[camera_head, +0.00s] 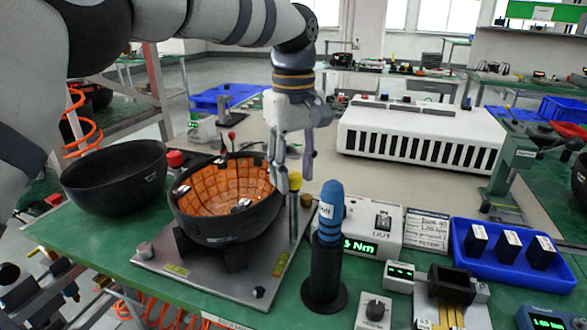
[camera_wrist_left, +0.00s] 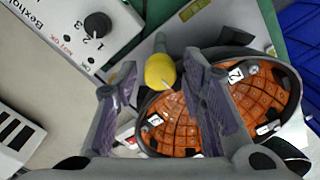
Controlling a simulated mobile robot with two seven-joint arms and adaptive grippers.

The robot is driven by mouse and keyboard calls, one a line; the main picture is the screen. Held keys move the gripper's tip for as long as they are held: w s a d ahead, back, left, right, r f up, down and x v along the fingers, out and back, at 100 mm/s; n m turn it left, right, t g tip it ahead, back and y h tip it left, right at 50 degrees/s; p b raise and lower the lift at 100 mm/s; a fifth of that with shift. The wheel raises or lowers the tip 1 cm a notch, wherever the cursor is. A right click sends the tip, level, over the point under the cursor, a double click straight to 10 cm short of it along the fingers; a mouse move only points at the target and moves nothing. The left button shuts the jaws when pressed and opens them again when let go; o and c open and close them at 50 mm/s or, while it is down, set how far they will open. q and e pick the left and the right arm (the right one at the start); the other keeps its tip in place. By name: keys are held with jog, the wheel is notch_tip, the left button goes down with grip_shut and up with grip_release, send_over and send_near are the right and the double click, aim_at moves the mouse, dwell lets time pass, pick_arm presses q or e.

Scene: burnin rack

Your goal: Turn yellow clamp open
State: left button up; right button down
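The black bowl (camera_head: 225,226) with an orange tiled inside (camera_head: 222,187) stands on a metal plate (camera_head: 215,285). My right gripper is out of view.
A blue-handled tool (camera_head: 330,215) stands upright close to the right of the clamp. A torque display (camera_head: 372,236) and a blue tray (camera_head: 510,258) lie further right. Another black bowl (camera_head: 115,178) is at the left. A white slotted unit (camera_head: 420,133) stands behind.

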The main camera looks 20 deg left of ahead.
pick_arm(q)
grip_shut()
jog(key=m, duration=0.6)
jog(key=shift+p, duration=0.3)
jog(key=m, duration=1)
jog(key=shift+m, duration=0.3)
dwell(0.3)
